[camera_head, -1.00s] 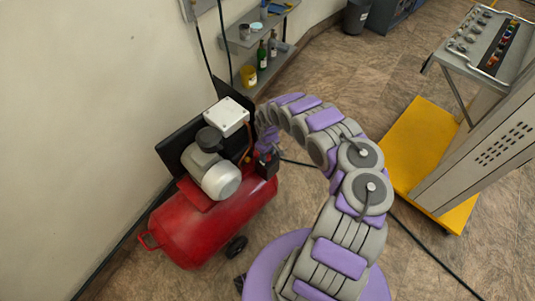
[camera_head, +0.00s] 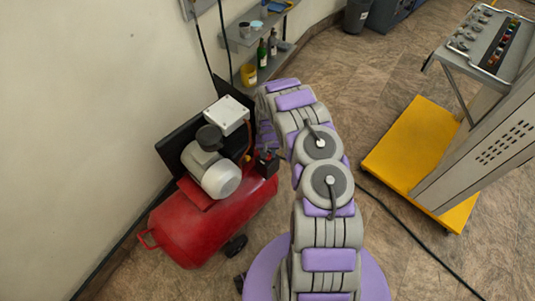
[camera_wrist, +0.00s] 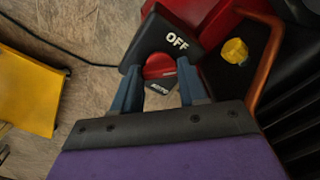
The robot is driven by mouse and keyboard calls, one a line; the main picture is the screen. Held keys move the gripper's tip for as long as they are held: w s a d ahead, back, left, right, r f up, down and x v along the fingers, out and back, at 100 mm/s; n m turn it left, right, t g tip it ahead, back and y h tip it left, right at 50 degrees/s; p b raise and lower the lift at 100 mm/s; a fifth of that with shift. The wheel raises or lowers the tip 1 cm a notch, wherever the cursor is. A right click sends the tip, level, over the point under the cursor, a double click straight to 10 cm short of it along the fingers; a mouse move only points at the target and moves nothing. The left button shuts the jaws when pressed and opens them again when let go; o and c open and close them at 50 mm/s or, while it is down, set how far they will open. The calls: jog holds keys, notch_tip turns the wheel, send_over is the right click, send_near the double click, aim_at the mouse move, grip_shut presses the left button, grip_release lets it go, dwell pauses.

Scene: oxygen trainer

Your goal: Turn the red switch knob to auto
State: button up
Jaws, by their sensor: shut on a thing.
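The red switch knob (camera_wrist: 158,67) sits on a black switch box (camera_wrist: 150,38) marked OFF, in the wrist view. A label reading AUTO (camera_wrist: 159,83) shows just below the knob, between the fingers. My gripper (camera_wrist: 159,74) has its two blue-grey fingers on either side of the knob and is shut on it. The exact contact and the knob's pointing direction are hard to make out. In the head view the black switch box (camera_head: 266,164) is at the right end of the red air compressor (camera_head: 212,222), and my arm hides most of the gripper.
A yellow valve (camera_wrist: 235,50) and a copper pipe (camera_wrist: 268,60) are close to the switch box. A wall shelf (camera_head: 270,65) with bottles stands behind. A trolley with a yellow base (camera_head: 405,145) is at right. Open floor lies between, crossed by a black cable.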

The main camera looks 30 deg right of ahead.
jog(key=m+b, duration=0.1)
jog(key=m, duration=0.3)
jog(key=shift+w+m, duration=0.1)
jog(key=shift+m, duration=0.2)
jog(key=shift+m+p, duration=0.65)
jog(key=shift+m, duration=1.55)
jog(key=o, duration=1.1)
jog(key=shift+c, duration=0.2)
notch_tip(320, 180, up, 17)
jog(key=p, duration=0.3)
jog(key=shift+r, duration=0.15)
